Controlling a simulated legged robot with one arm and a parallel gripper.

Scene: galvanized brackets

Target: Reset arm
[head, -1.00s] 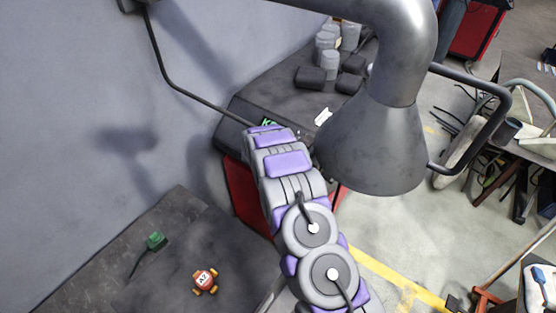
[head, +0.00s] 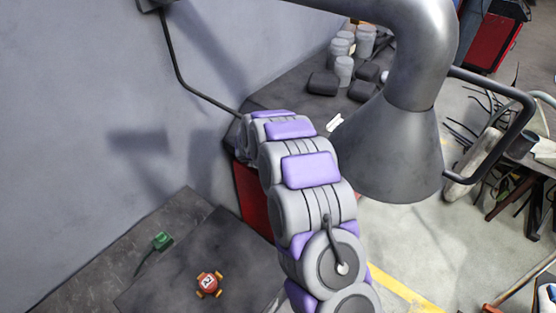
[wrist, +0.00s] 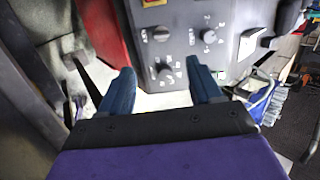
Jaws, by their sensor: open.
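My gripper (wrist: 157,92) shows in the wrist view with two blue fingers held apart and nothing between them. Beyond the fingertips is a grey control panel (wrist: 180,50) with knobs; I see no contact with it. In the head view my grey and purple arm reaches up the middle of the picture, and its far end hides the gripper.
A metal fume hood (head: 395,150) hangs just right of my arm. A dark bench (head: 290,92) holds several grey jars (head: 344,70). A red and orange valve-like part (head: 208,283) and a green part (head: 162,240) lie lower left. A wall bounds the left.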

